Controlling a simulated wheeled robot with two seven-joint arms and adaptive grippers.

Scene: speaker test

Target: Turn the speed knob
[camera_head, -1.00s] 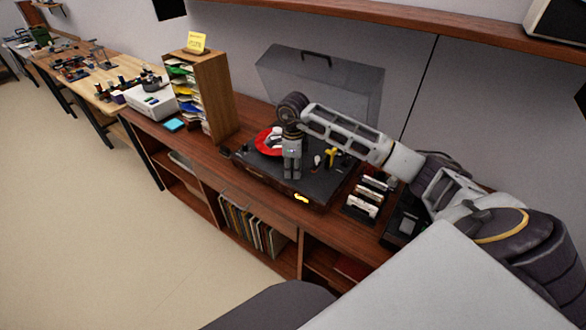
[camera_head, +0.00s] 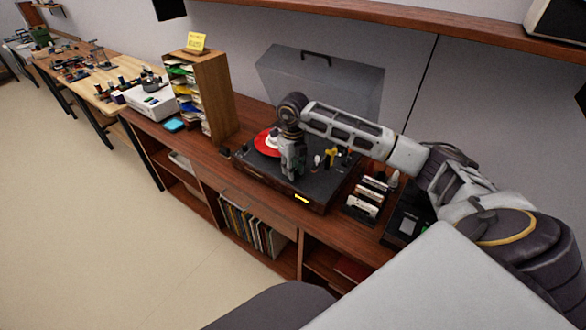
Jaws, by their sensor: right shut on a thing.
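The turntable (camera_head: 270,184) is a dark, wood-edged deck on the long wooden cabinet, with a red record (camera_head: 265,145) at its left. My right gripper (camera_head: 290,178) points down at the front part of the deck, with its fingertips at the top surface. It is shut on the speed knob, which its fingers hide. A yellow part (camera_head: 331,156) and a small pale round part (camera_head: 317,160) stand on the deck right of the gripper. A lit yellow display (camera_head: 301,198) shows on the front edge. My left gripper is not in view.
A wooden paper sorter (camera_head: 213,95) stands to the left. A rack of white-labelled items (camera_head: 365,200) and a dark device (camera_head: 404,227) are to the right. A wooden shelf (camera_head: 400,20) runs above.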

